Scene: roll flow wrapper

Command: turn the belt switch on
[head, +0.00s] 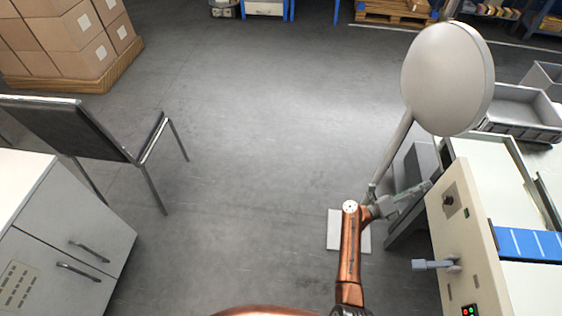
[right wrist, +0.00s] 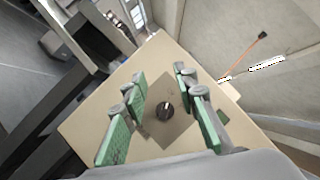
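The belt switch, a round black knob (head: 448,200), sits on a dark square plate on the cream machine panel (head: 459,235) at the right of the head view. In the right wrist view the knob (right wrist: 164,110) lies between the two green-padded fingers, with clear space on both sides. My right gripper (head: 426,188) is open and empty, reaching toward the panel just left of the knob; it also shows in the right wrist view (right wrist: 161,92). I cannot tell the exact gap to the panel. My left gripper is not in view.
A grey handle (head: 432,264) sticks out from the panel below the knob, with red and green buttons (head: 470,311) lower down. A large grey disc (head: 447,78) on a pole stands above the machine. A blue belt (head: 528,244) lies behind the panel. The floor at centre is clear.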

